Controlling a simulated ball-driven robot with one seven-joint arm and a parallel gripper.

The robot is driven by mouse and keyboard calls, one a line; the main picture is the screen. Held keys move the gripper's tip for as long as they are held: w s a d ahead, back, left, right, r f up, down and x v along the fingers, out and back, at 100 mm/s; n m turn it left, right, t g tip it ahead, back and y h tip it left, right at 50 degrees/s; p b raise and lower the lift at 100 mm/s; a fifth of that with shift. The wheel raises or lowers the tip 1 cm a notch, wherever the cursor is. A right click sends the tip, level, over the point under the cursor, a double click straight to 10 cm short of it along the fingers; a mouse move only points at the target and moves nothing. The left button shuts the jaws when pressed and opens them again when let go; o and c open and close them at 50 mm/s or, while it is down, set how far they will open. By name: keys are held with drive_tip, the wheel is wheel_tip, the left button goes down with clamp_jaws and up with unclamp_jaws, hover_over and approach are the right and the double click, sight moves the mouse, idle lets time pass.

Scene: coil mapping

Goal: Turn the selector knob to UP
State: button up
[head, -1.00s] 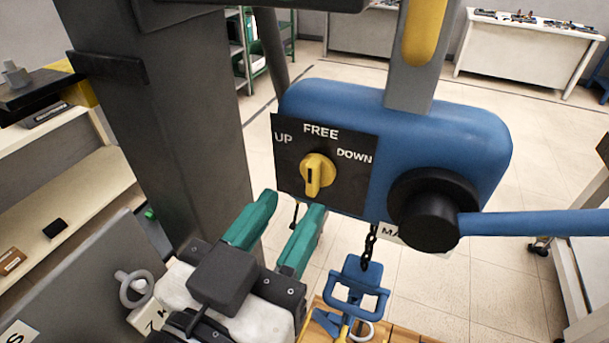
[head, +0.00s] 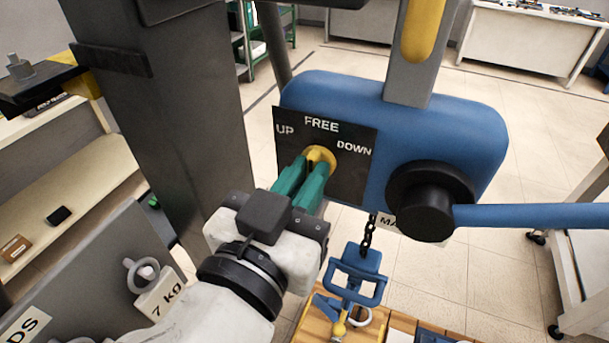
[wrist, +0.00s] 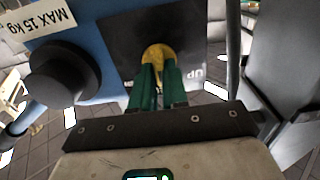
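The yellow selector knob (head: 321,153) sits on a black plate (head: 349,178) marked UP, FREE and DOWN, on the blue hoist body. My gripper (head: 309,170) has its two green fingers close together at the knob, one on each side of its grip. The wrist view shows the yellow knob (wrist: 157,53) just beyond the green fingertips (wrist: 157,75), with the grip between them. The fingers hide most of the grip, so its exact pointing is hard to see. The UP label (wrist: 194,72) is upside down in the wrist view.
The blue hoist body (head: 455,135) carries a black hub (head: 428,220) with a blue lever (head: 530,216) reaching right. A chain and blue hook (head: 352,285) hang below, over a wooden surface. A grey column (head: 160,120) stands left of the plate.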

clamp_jaws()
drive_tip(key=shift+n, duration=0.3)
drive_tip(key=n+p, duration=0.1)
drive_tip(key=n, duration=0.2)
drive_tip(key=shift+r, duration=0.1)
drive_tip(key=shift+a+n+p, duration=0.15)
drive_tip(key=shift+n+p, duration=1.2)
drive_tip(key=shift+n, duration=0.85)
drive_tip(key=o, duration=0.6)
unclamp_jaws()
drive_tip(key=shift+c, duration=0.2)
